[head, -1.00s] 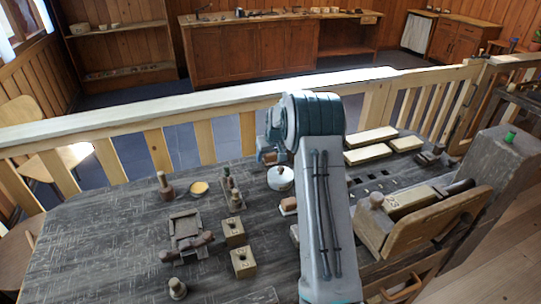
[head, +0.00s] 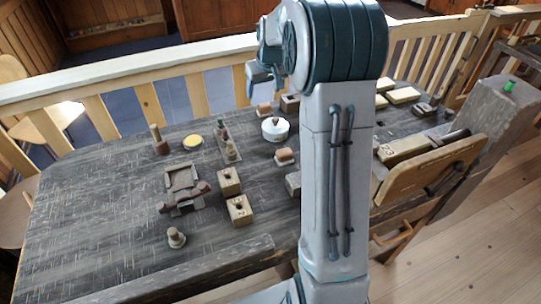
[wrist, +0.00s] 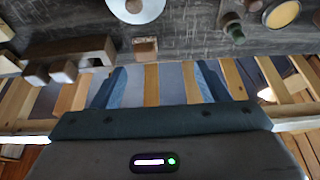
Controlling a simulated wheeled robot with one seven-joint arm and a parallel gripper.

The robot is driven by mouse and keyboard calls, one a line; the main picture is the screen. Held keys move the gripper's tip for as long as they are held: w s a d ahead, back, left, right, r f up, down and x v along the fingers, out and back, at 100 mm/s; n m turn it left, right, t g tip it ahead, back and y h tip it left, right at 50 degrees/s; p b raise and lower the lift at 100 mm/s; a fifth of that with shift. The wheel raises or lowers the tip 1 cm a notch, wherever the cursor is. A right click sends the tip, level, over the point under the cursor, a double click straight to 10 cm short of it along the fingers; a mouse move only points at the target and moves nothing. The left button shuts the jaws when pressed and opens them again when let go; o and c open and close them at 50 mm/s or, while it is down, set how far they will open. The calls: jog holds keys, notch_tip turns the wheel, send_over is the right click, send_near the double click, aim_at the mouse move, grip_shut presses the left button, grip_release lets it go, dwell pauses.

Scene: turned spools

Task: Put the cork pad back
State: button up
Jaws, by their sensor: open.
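I cannot tell for sure which thing is the cork pad. A small block with a tan face (head: 264,110) stands near the table's far edge; it also shows in the wrist view (wrist: 145,47). A similar small brown block (head: 284,156) sits nearer, in front of a round white pot (head: 275,129). A flat yellow-topped disc (head: 192,141) lies further left. My gripper (head: 262,80) hangs at the table's far side by the railing. In the wrist view my gripper's (wrist: 160,72) two blue fingers are wide apart with nothing between them.
A pale wooden railing (head: 150,76) runs behind the table (head: 100,205). Drilled blocks (head: 239,210), a dark wooden cradle (head: 183,185) and turned pegs (head: 176,238) stand left of my arm. A vise (head: 430,168) is at right. The table's left part is clear.

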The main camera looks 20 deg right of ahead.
jog(key=s+a+r, duration=0.2)
jog(key=s+a, duration=0.2)
jog(key=s, duration=0.4)
jog(key=s+a+r, duration=0.2)
jog(key=s+a, duration=0.2)
jog(key=s, duration=0.4)
jog(key=s+a+f, duration=0.1)
jog(key=s, duration=0.8)
jog(key=s+a+f+g, duration=0.1)
jog(key=s+a+f, duration=0.1)
jog(key=s, duration=0.6)
jog(key=shift+s+a+f, duration=0.15)
jog(key=shift+s+f, duration=0.05)
jog(key=shift+s, duration=0.15)
jog(key=shift+r+p, duration=0.35)
